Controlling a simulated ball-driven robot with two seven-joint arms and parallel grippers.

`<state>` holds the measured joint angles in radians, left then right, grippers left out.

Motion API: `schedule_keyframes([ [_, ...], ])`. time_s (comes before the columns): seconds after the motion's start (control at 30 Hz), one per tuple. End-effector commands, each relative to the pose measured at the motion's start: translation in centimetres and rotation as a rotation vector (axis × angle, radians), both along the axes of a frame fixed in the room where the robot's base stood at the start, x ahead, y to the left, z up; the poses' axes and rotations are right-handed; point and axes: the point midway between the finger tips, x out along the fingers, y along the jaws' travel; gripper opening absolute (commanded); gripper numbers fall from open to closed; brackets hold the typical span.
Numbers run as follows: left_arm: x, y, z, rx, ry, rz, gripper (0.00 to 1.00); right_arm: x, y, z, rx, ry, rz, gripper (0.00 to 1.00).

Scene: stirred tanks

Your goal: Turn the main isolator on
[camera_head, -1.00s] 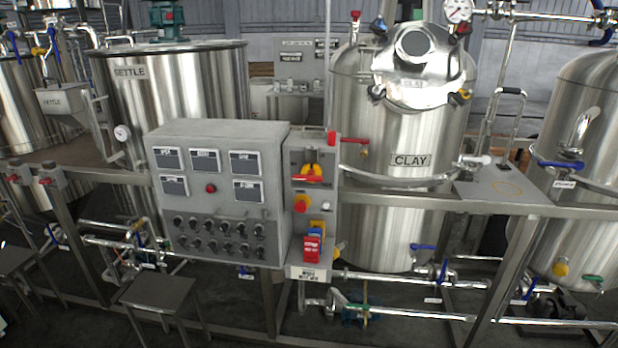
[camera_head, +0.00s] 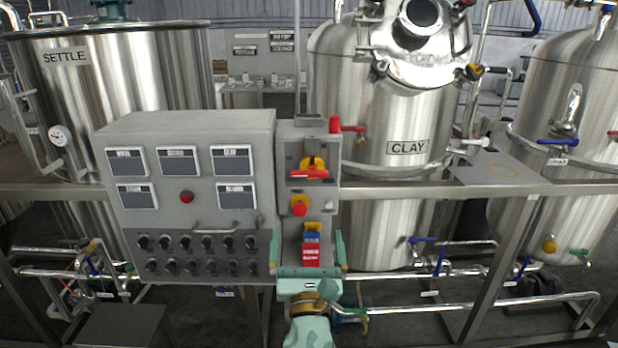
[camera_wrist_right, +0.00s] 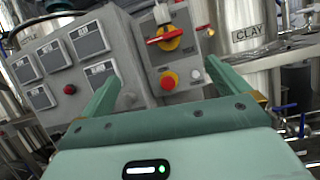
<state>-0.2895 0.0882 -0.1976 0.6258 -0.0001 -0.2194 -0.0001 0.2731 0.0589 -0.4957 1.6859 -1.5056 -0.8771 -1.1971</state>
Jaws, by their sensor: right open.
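The main isolator appears to be the red rotary handle (camera_head: 310,173) on a yellow plate, near the top of the narrow grey panel (camera_head: 287,215); its handle lies about level. The handle also shows in the right wrist view (camera_wrist_right: 166,37), beyond my fingers. My right gripper (camera_head: 308,240) is open and empty, in front of the panel's lower part and below the handle. Its two green fingers also show in the right wrist view (camera_wrist_right: 170,85), spread wide apart. My left gripper is in no view.
A red mushroom button (camera_head: 299,207) on yellow sits below the handle. Red and blue tags (camera_head: 311,250) hang lower, between my fingers in the head view. The wide grey control box (camera_head: 180,205) stands at left. A rail and the CLAY tank (camera_head: 385,180) are at right.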

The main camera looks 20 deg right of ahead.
Motion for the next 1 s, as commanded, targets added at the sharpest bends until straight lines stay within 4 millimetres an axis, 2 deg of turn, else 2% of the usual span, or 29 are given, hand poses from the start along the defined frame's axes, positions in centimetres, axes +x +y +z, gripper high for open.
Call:
schedule_keyframes([
  [0.13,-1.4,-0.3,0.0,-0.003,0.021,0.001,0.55,0.3,-0.4,0.1,-0.087,0.018,-0.053,1.0],
  [0.23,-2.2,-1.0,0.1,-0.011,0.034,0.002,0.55,1.3,-0.7,0.5,-0.09,0.02,-0.055,1.0],
  [0.7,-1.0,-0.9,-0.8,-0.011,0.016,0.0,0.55,11.3,-3.5,4.5,-0.086,0.022,-0.052,1.0],
  [0.83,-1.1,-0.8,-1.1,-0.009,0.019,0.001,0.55,13.2,-4.0,5.2,-0.085,0.023,-0.05,1.0],
  [1.0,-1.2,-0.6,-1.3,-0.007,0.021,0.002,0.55,14.3,-4.4,5.8,-0.084,0.024,-0.051,1.0],
])
